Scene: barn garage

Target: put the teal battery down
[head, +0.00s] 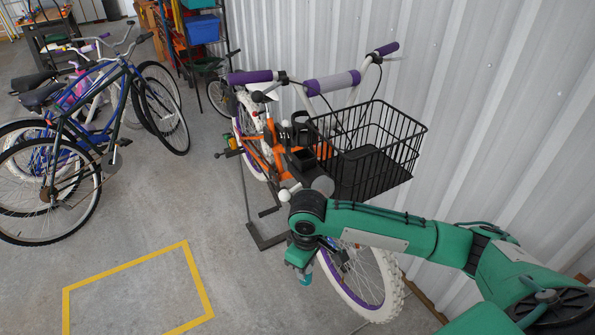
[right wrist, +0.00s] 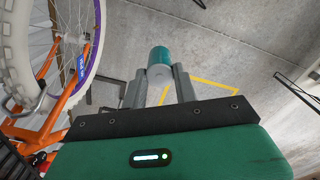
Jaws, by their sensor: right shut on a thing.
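The teal battery (right wrist: 160,57) is a small cylinder with a teal body and a grey end. It sits between the two grey fingers of my right gripper (right wrist: 160,76) in the right wrist view. The gripper is shut on it. In the head view the right gripper (head: 304,268) hangs beside the front wheel of the orange bike, with a bit of the battery (head: 305,279) showing below it. The battery is held in the air above the concrete floor. My left gripper is out of view.
An orange bike (head: 260,150) with a black wire basket (head: 385,150) stands by the corrugated wall, close to my right arm. A yellow taped outline (head: 125,264) marks bare floor at the lower left. Several bikes (head: 75,140) stand at the left.

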